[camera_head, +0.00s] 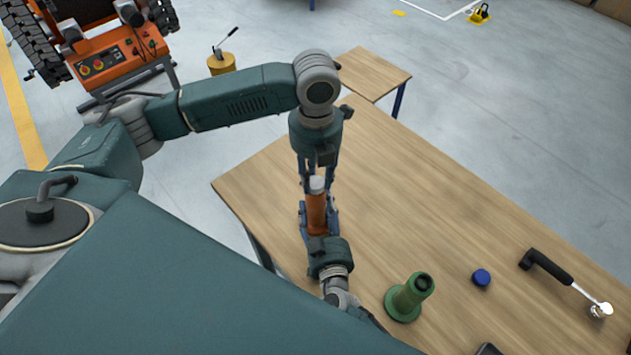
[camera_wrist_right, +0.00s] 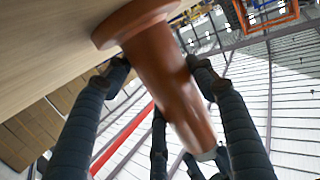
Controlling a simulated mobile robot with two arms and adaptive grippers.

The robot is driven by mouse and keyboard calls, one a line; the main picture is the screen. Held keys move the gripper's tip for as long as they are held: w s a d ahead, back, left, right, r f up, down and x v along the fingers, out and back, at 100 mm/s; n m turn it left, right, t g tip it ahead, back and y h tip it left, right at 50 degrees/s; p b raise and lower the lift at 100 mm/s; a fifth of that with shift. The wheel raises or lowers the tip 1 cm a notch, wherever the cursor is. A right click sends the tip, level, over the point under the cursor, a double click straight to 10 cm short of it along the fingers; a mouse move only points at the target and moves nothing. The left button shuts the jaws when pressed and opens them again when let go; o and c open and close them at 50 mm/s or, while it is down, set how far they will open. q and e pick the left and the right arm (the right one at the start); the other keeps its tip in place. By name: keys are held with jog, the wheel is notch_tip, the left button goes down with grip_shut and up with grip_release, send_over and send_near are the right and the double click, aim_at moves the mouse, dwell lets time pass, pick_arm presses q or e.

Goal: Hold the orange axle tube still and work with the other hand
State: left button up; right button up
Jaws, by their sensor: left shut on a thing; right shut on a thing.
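The orange axle tube (camera_head: 316,213) stands upright near the left edge of the wooden table, with a pale cap (camera_head: 317,183) at its top end. In the right wrist view the tube (camera_wrist_right: 165,75) shows its wide flange against the table and its pale end (camera_wrist_right: 207,155) away from it. My right gripper (camera_head: 318,225) comes in from the near side and is shut on the tube, its fingers on either side of it (camera_wrist_right: 160,78). My left gripper (camera_head: 317,180) points down from above and is shut on the pale cap; the exact contact is partly hidden.
A green flanged tube (camera_head: 404,303), a blue cap (camera_head: 481,277) and a black-handled tool (camera_head: 552,270) are on the wooden table (camera_head: 430,210) to the right. The table middle is clear. A smaller table (camera_head: 372,72) stands behind; an orange tracked carrier (camera_head: 120,60) is at the upper left.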

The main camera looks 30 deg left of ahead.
pick_arm(q)
jog(key=m, duration=0.5)
pick_arm(e)
jog(key=shift+f, duration=0.15)
pick_arm(q)
jog(key=o, duration=1.1)
jog(key=shift+m, duration=0.3)
pick_arm(e)
jog(key=shift+s, duration=0.1)
pick_arm(q)
notch_tip(320, 180, up, 12)
jog(key=shift+r, duration=0.1)
pick_arm(e)
jog(key=o, duration=1.4)
